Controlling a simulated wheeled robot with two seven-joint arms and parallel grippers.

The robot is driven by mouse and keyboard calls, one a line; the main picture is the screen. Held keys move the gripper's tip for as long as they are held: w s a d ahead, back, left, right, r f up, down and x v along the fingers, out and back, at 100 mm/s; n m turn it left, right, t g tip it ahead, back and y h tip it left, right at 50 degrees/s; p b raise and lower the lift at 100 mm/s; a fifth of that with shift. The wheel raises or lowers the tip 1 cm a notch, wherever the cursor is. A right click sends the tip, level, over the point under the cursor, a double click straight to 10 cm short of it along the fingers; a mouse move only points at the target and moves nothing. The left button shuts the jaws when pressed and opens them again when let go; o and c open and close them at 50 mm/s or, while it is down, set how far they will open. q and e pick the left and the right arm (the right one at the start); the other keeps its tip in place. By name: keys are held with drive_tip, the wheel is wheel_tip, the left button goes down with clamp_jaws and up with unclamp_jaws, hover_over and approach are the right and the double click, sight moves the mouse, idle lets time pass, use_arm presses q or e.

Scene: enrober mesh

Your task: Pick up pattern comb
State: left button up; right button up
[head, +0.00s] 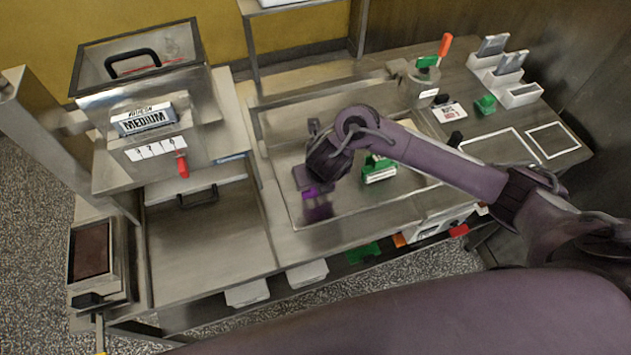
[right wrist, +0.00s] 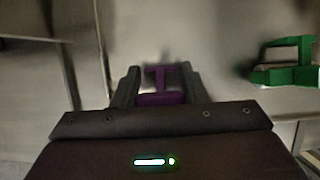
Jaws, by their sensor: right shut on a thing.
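The pattern comb (head: 317,207) is a purple piece over the steel tray in the head view. My right gripper (head: 312,187) is shut on it from above. In the right wrist view, the purple comb (right wrist: 160,98) sits between the two dark fingers of my right gripper (right wrist: 158,84). In the head view the gripper hides the comb's upper part. I cannot tell whether the comb touches the tray. My left gripper is out of view.
A green-handled tool (head: 380,170) lies right of the gripper in the steel tray (head: 283,160). It also shows in the right wrist view (right wrist: 287,70). A steel machine (head: 140,115) stands at left. A metal pot (head: 418,85) and white holders (head: 505,75) stand at back right.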

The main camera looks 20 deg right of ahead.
wheel_tip(320, 180, up, 17)
drive_tip(key=p, duration=0.7)
drive_tip(key=shift+r+p, duration=0.15)
drive_tip(key=shift+p, duration=0.2)
drive_tip(key=o, duration=0.4)
drive_tip(key=c, duration=0.3)
drive_tip(key=shift+c, duration=0.2)
